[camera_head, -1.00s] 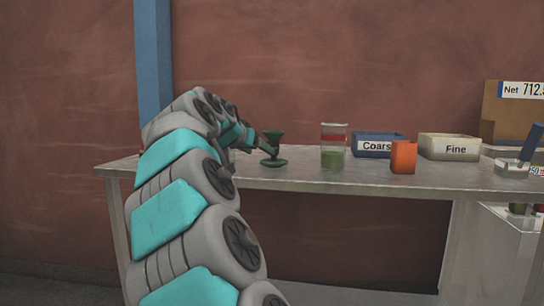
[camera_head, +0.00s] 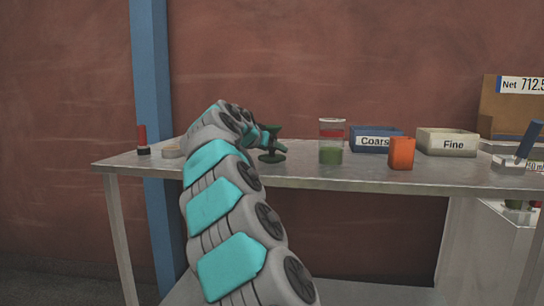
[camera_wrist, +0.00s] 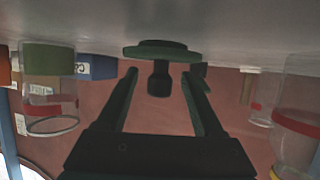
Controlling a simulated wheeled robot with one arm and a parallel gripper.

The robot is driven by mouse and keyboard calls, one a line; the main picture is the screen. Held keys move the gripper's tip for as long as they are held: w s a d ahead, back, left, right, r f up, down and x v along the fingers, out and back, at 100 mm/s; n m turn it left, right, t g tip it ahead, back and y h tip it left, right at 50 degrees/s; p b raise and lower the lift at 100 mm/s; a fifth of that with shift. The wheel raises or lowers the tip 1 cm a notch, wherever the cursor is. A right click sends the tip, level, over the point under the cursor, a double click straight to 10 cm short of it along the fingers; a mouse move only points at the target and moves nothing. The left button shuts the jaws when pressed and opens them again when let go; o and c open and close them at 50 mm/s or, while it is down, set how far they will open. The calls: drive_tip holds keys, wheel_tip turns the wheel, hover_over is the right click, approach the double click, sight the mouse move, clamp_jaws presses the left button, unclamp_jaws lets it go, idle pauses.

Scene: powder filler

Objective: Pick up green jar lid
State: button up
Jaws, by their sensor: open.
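The green jar lid (camera_head: 271,157) lies on the table left of the jar with green powder. It is a dark green disc with a stem and knob rising from it. In the upside-down wrist view the lid (camera_wrist: 155,50) rests on the tabletop at the top of the picture, its knob between the fingertips. My gripper (camera_wrist: 159,80) is open, with one dark finger on either side of the knob and a visible gap to each.
The clear jar with green powder (camera_head: 331,145) stands right of the lid. Beyond it are an orange block (camera_head: 401,153), a blue Coarse bin (camera_head: 365,138) and a cream Fine bin (camera_head: 447,142). A red-and-black item (camera_head: 142,139) stands at the far left. The wrist view shows a large clear jar (camera_wrist: 299,125) at right.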

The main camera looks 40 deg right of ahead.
drive_tip(key=shift+c, duration=0.3)
clamp_jaws()
idle(0.3)
